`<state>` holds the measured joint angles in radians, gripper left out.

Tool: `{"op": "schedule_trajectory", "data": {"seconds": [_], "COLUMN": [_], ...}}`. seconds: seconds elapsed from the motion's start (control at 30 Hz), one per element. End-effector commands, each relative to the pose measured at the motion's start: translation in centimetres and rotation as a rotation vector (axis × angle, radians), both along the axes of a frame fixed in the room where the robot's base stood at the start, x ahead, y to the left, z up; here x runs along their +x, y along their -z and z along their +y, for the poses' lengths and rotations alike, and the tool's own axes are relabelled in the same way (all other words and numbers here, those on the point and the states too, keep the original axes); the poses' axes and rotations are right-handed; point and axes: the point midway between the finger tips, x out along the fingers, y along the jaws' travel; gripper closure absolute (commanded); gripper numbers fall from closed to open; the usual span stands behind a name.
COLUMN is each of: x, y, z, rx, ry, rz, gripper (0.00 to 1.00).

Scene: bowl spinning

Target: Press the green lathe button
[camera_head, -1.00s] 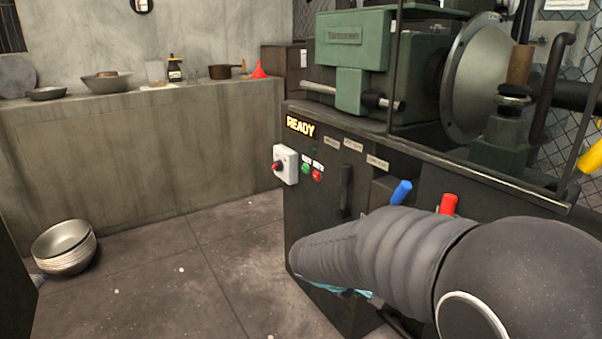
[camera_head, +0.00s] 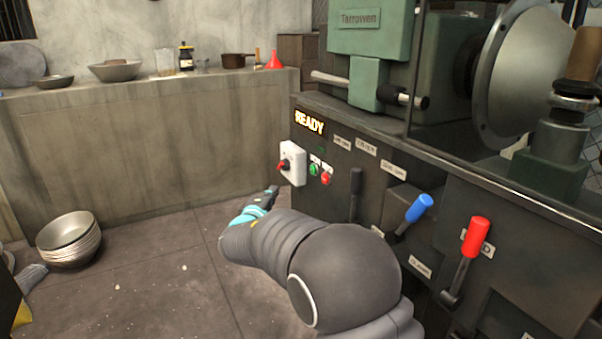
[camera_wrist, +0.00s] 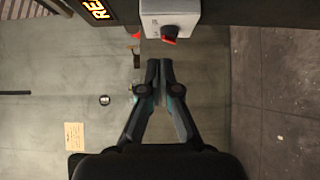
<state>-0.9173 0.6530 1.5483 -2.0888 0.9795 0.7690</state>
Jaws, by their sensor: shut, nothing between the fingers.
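The green button (camera_head: 314,170) is on the front panel of the dark lathe (camera_head: 330,122), just left of a red button (camera_head: 326,178). My gripper (camera_head: 272,190) is shut and empty, below and to the left of the green button and apart from the panel. In the wrist view my gripper (camera_wrist: 159,64) has its fingertips together, pointing up the picture. The white switch box (camera_wrist: 168,14) with its red knob is ahead of them. The green button does not show in the wrist view.
The switch box (camera_head: 292,163) juts from the panel left of the buttons. A blue lever (camera_head: 418,208) and a red lever (camera_head: 475,237) stick out to the right. Stacked bowls (camera_head: 68,237) sit on the floor at left. The floor between is clear.

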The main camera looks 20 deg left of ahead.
Motion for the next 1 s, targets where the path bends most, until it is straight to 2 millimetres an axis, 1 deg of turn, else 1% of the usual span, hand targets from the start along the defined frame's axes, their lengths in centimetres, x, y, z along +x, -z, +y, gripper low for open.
{"op": "schedule_trajectory", "data": {"seconds": [0.03, 0.13, 0.43, 0.57, 0.67, 1.0], "x": [0.9, 1.6, 1.7, 2.6, 4.0, 10.1], "y": [0.0, 0.0, 0.1, 0.1, 0.1, 0.0], "z": [-1.2, -2.1, -2.2, -2.1, -2.0, -1.4], "rx": [0.013, 0.025, 0.025, 0.025, 0.024, 0.025], "ry": [0.020, 0.034, 0.036, 0.036, 0.036, 0.035], "rz": [0.002, 0.004, 0.005, 0.006, 0.005, 0.006], "gripper": [1.00, 1.00, 1.00, 1.00, 1.00, 1.00]}}
